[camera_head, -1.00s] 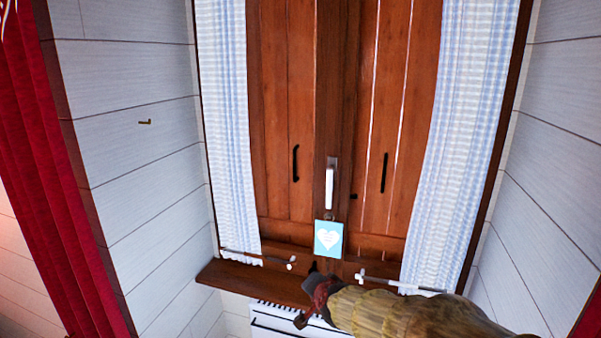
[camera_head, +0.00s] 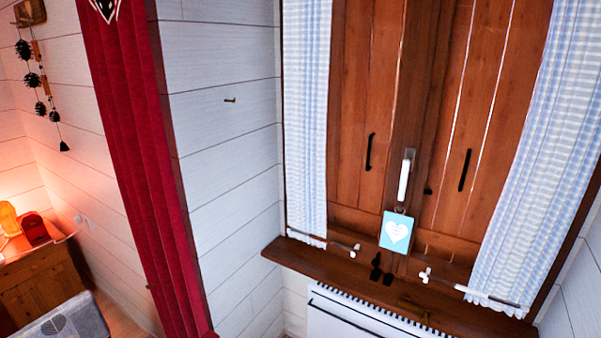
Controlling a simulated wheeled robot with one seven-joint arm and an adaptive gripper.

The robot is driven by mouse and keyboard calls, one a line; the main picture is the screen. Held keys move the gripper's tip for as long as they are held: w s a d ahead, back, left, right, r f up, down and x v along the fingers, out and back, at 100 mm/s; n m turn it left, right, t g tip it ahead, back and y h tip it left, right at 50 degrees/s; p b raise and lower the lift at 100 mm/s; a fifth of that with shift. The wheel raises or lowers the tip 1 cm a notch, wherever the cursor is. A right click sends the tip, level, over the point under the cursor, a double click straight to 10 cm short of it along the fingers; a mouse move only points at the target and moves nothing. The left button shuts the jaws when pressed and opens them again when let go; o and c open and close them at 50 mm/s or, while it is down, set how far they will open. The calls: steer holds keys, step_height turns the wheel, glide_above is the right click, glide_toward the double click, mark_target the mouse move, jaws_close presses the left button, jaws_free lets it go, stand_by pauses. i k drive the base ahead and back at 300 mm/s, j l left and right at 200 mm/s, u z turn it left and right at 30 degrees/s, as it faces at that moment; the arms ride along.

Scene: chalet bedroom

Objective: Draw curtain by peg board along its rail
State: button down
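A red curtain (camera_head: 135,150) hangs in long folds at the left, in front of the white plank wall. A pale pattern shows near its top, and its rail is out of view. Blue-and-white checked curtains hang at the left (camera_head: 306,120) and right (camera_head: 530,170) of a shuttered window; their tops are cut off. I cannot make out a peg board for certain; a small wooden piece (camera_head: 30,12) with a hanging string of dark cones is at the top left corner. My gripper is not in view.
A wooden sill (camera_head: 320,272) juts out below the shutters (camera_head: 365,110), above a white radiator (camera_head: 350,318). A small hook (camera_head: 230,100) is on the wall. A wooden cabinet (camera_head: 45,285) with a glowing lamp (camera_head: 8,218) stands at the far left.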

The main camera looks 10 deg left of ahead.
mark_target(115, 33)
steer(key=u, duration=1.6)
